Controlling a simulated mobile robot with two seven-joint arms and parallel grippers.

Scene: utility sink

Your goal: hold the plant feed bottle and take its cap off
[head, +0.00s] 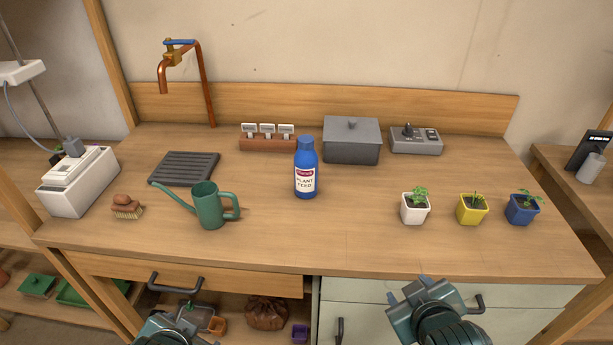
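The plant feed bottle (306,172) stands upright near the middle of the bench. It is blue with a white and red label. Its blue cap (306,141) sits on top. My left gripper (180,318) is at the bottom of the view, in front of the bench and well short of the bottle. My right gripper (408,287) is in front of the bench edge, to the right of the bottle and nearer to me. Neither gripper touches the bottle. The fingers of both are too hidden to tell their opening.
A green watering can (208,206) stands left of the bottle. A grey lidded box (351,142) and a rack with white tags (268,142) are behind it. Three potted plants (472,209) stand to the right. The bench (320,240) in front of the bottle is clear.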

